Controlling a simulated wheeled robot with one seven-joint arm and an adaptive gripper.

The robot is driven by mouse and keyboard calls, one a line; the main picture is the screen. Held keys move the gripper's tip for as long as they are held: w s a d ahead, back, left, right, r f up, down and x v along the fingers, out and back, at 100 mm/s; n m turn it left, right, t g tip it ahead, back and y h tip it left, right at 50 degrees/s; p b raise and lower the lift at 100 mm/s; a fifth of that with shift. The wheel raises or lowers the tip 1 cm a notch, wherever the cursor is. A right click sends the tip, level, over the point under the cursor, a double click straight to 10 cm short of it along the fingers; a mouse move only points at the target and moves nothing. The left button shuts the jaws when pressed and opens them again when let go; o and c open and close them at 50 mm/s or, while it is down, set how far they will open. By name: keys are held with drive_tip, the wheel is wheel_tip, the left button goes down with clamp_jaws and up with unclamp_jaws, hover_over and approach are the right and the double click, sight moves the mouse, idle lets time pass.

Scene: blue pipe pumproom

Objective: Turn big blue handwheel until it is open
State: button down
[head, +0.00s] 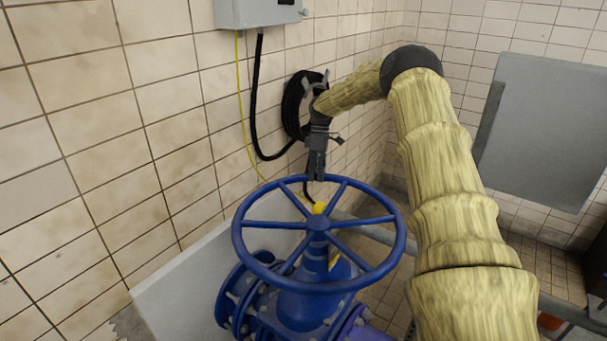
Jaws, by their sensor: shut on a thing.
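The big blue handwheel (392,259) lies roughly level on top of a blue valve body (307,308), in the lower middle of the head view. It has several spokes, a hub and a small yellow piece (319,208) at its centre. My gripper (317,176) reaches down from above to the far side of the wheel. Its fingers point down and meet the far rim, and it is shut on that rim. The exact contact at the fingertips is small and partly hidden.
A tiled wall (120,130) runs close along the left. A grey box (258,12) hangs there with a black cable (254,100) and a yellow cable (241,110). A black coil (291,105) hangs behind my gripper. A grey panel (545,130) is at right.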

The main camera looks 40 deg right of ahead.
drive_tip(key=shift+w+a+r, duration=0.1)
drive_tip(key=shift+w+a, duration=0.2)
drive_tip(key=shift+w, duration=0.1)
drive_tip(key=c, duration=1.4)
unclamp_jaws()
drive_tip(key=shift+c, duration=0.2)
drive_tip(key=shift+o, duration=1.4)
drive_tip(key=shift+w, duration=0.15)
drive_tip(key=shift+w+f, duration=0.1)
drive_tip(key=shift+f, duration=0.15)
drive_tip(key=shift+s, duration=0.2)
drive_tip(key=shift+r, duration=0.1)
